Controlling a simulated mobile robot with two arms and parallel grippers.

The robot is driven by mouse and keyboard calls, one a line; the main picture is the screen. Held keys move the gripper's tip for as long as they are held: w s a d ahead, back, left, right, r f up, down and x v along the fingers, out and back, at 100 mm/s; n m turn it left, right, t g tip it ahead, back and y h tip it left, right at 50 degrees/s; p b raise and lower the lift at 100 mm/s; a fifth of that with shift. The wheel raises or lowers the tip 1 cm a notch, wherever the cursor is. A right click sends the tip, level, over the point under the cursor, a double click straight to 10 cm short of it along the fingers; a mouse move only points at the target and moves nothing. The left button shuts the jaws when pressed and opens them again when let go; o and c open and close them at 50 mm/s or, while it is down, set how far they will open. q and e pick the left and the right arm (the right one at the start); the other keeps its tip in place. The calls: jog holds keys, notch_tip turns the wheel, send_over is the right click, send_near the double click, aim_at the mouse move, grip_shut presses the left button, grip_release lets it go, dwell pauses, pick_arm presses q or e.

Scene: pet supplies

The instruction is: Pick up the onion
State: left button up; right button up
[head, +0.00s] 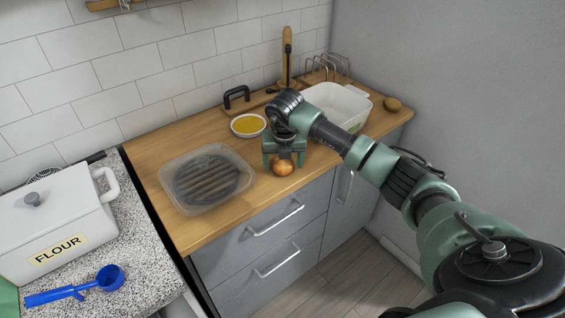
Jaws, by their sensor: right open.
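A small round brown onion (283,168) sits near the front edge of the wooden counter in the head view. My right gripper (284,160) comes down over it from above, with the fingers at its upper sides. The jaws are open; I cannot tell whether a finger touches the onion. The onion's top is partly hidden by the gripper. My left gripper is not in view.
A clear container with a dark ridged inside (207,178) stands left of the onion. A bowl of yellow contents (248,125) and a white dish (338,104) stand behind. A flour tin (58,222) and blue scoop (108,278) are at left.

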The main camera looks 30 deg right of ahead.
jog(key=c, duration=1.5)
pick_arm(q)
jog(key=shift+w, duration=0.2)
pick_arm(e)
jog(key=shift+c, duration=0.3)
jog(key=shift+r, duration=0.1)
